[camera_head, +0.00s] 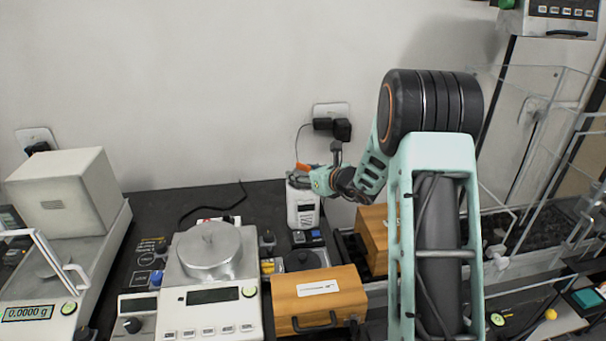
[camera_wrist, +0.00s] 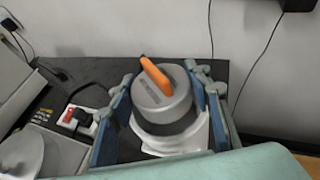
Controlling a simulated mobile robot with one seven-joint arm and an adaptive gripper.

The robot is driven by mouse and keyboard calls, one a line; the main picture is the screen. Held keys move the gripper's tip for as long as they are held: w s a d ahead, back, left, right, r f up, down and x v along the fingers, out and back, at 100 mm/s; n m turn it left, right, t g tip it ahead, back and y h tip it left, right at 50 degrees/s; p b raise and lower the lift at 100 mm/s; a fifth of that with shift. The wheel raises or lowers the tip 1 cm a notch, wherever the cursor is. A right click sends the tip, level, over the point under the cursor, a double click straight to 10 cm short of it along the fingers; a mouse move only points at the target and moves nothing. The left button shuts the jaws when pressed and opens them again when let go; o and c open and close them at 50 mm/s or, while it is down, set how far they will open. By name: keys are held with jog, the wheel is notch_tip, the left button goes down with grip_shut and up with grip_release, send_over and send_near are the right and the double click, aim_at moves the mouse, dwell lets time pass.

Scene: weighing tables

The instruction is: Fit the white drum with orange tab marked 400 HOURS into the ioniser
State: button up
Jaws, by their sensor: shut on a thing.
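The drum (camera_wrist: 166,108) is a pale grey-white cylinder with a bright orange tab (camera_wrist: 155,76) on top. It stands between the two blue-padded fingers of my gripper (camera_wrist: 165,115), which is shut on it. In the head view, my gripper (camera_head: 310,181) is at the top of the white ioniser (camera_head: 303,209), and the orange tab (camera_head: 303,167) shows just behind it. In the wrist view, the white ioniser body (camera_wrist: 190,141) shows directly under the drum. I cannot tell whether the drum is seated in it or just above. The 400 HOURS marking is not readable.
A balance (camera_head: 213,304) with a round metal cover (camera_head: 209,251) stands left of the ioniser. A wooden case (camera_head: 345,285) lies in front, and another (camera_head: 373,232) stands to the right. The wall with a socket (camera_head: 331,110) and cables is close behind.

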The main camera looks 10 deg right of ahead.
jog(key=shift+f, duration=0.1)
dwell(0.3)
jog(key=shift+f+b, duration=0.35)
jog(key=shift+b, duration=0.2)
jog(key=shift+f, duration=0.15)
jog(key=o, duration=1.2)
jog(key=shift+f, duration=0.1)
jog(key=shift+s, duration=0.1)
